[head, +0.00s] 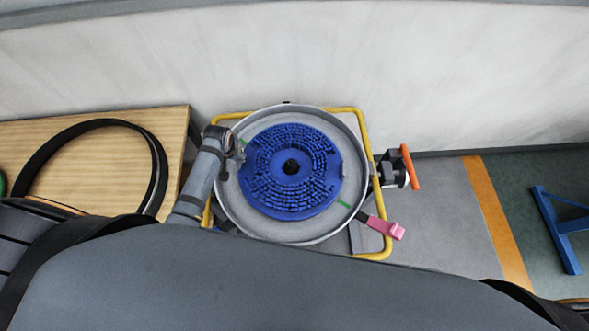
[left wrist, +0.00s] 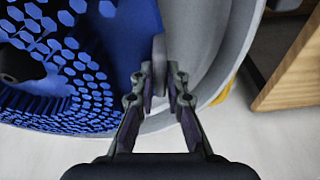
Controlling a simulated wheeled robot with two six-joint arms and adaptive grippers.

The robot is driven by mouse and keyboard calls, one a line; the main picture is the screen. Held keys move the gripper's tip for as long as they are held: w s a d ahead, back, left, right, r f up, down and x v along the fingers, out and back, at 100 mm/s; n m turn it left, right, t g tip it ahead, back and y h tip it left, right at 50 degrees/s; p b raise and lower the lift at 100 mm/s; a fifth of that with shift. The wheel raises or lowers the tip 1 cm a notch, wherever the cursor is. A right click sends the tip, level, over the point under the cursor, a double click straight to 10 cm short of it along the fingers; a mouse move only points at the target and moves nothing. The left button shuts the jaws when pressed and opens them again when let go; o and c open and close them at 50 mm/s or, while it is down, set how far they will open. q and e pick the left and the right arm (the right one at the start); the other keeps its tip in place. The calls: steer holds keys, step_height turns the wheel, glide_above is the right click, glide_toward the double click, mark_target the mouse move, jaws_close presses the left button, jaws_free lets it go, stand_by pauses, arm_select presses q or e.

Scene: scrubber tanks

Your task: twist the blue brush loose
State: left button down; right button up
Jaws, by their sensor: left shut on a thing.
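The blue brush (head: 291,171) is a round disc with rings of bristles and a dark centre hole. It lies inside a round grey pan (head: 334,226) in the head view. My left gripper (head: 238,150) reaches in from the left over the pan's rim to the brush's left edge. In the left wrist view the brush (left wrist: 110,60) fills the upper left. There my left gripper (left wrist: 160,85) is shut on a small grey tab (left wrist: 159,52) at the brush's edge. My right gripper is not in view.
A yellow tube frame (head: 366,140) surrounds the pan. A pink lever (head: 385,227) and an orange handle (head: 410,167) stick out on the right. A wooden table (head: 90,150) with a black ring (head: 157,180) is at left. A blue stand (head: 555,228) is far right.

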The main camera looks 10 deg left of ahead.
arm_select(q)
steer(key=shift+s+d+r+n+p, duration=0.15)
steer(key=shift+s+n+p, duration=0.35)
steer(key=shift+s+p, duration=0.3)
steer(key=c, duration=1.3)
jaws_free()
steer(key=shift+s+f, duration=0.1)
steer(key=shift+f, duration=0.2)
steer(key=v, duration=1.2)
steer(key=shift+d+r, duration=0.1)
steer(key=shift+r, duration=0.05)
